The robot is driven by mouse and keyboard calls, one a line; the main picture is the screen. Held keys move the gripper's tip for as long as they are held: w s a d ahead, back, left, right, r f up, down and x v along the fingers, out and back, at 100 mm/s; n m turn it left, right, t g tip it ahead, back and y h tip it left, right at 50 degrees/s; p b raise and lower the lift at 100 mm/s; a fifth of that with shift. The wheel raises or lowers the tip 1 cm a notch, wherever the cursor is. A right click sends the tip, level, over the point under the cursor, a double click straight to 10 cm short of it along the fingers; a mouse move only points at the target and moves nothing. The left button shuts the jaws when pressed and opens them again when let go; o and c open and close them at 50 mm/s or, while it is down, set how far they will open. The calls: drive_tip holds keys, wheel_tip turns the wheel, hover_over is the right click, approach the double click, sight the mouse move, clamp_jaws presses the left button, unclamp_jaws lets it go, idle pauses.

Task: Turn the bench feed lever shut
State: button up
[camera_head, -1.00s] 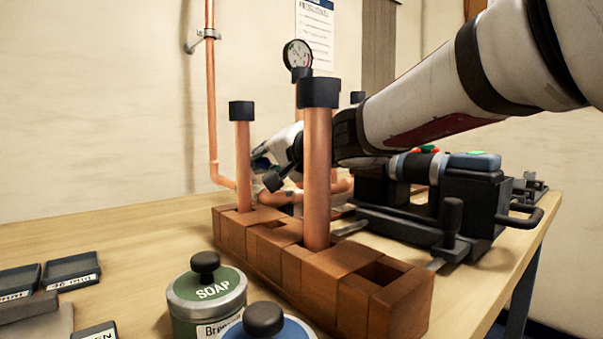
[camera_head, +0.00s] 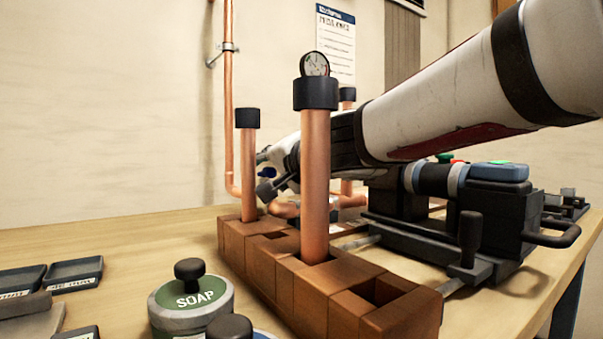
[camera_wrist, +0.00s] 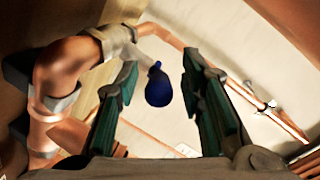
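The bench feed lever appears as a dark blue rounded handle (camera_wrist: 158,88) on a pale stem from a copper pipe, seen in the wrist view. It lies between the two dark teal-padded fingers of my gripper (camera_wrist: 162,62), with a visible gap on each side. In the head view, a small blue patch (camera_head: 267,173) shows beside my gripper (camera_head: 262,178), behind the copper posts. The front post hides part of my gripper and the pipework there.
A wooden block rack (camera_head: 290,275) holding black-capped copper posts (camera_head: 315,185) stands in front of my gripper. A black bench fixture (camera_head: 490,210) is on the right. A soap tin (camera_head: 192,300) and dark trays (camera_head: 75,272) are front left. A pressure gauge (camera_head: 315,65) stands behind.

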drive_tip(key=v, duration=0.7)
drive_tip(key=shift+s, duration=0.2)
drive_tip(key=shift+d, duration=0.15)
